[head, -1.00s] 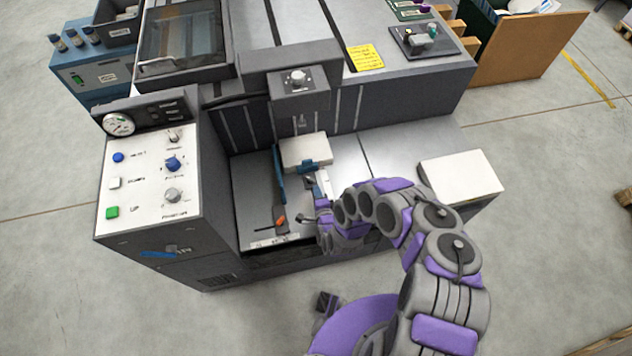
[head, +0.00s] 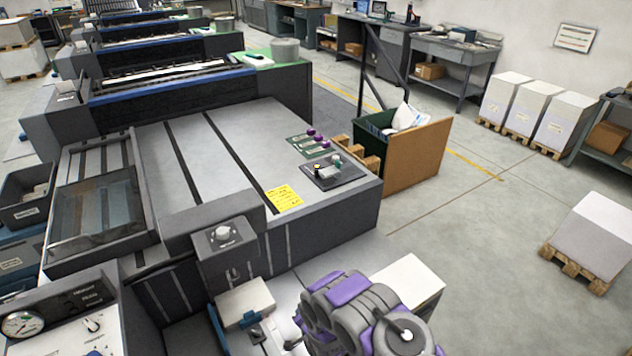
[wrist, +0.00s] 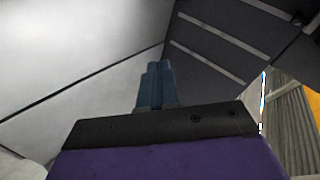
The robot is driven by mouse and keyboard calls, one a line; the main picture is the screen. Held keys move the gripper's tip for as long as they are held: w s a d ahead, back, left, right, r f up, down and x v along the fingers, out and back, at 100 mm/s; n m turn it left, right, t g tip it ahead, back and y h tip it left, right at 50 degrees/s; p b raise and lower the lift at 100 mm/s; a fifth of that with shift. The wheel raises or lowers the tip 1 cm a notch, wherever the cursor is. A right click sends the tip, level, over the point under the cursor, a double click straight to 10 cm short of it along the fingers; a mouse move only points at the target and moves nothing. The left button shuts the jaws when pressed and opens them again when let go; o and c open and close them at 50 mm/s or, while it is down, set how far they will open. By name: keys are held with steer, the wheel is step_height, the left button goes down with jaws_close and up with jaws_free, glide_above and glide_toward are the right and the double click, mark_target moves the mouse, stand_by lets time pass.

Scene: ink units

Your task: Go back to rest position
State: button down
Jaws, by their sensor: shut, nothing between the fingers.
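My gripper (wrist: 157,72) shows in the wrist view with its two blue-grey fingers pressed together and nothing between them. A dark bar and a purple part of my wrist lie below them in that view. Pale panels and a dark ribbed surface fill the view beyond the fingertips. In the head view my purple and grey arm rises from the bottom edge, in front of the machine's low work shelf. The fingers are not clearly visible there.
A large grey printing machine (head: 205,150) fills the left. A white block (head: 245,303) sits below its front knob, and a white stack (head: 408,278) stands beside my arm. A brown board (head: 418,160) and a paper stack on a pallet (head: 598,232) stand right. Floor between is clear.

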steer(key=w+d+r+n+g+h, duration=0.2)
steer(key=d+r+g+h, duration=0.3)
steer(key=d+r, duration=1.55)
steer(key=s+d+r+n+g+h, duration=0.1)
steer(key=s+d+r+g+h, duration=0.15)
steer(key=s+r, duration=1.1)
steer(key=s+a+r+n+g+y, duration=0.1)
steer(key=s+r, duration=0.3)
steer(key=s, duration=0.6)
steer(key=s+a+r+n+g+y, duration=0.1)
steer(key=s+r, duration=0.4)
steer(key=s, duration=0.6)
steer(key=s+a+r+n+g+y, duration=0.1)
steer(key=s+r, duration=0.4)
steer(key=s, duration=0.6)
steer(key=shift+r+n+g, duration=0.15)
steer(key=shift+n+g, duration=0.7)
steer(key=shift+n, duration=0.05)
steer(key=c, duration=1.8)
jaws_free()
steer(key=shift+w+a, duration=0.1)
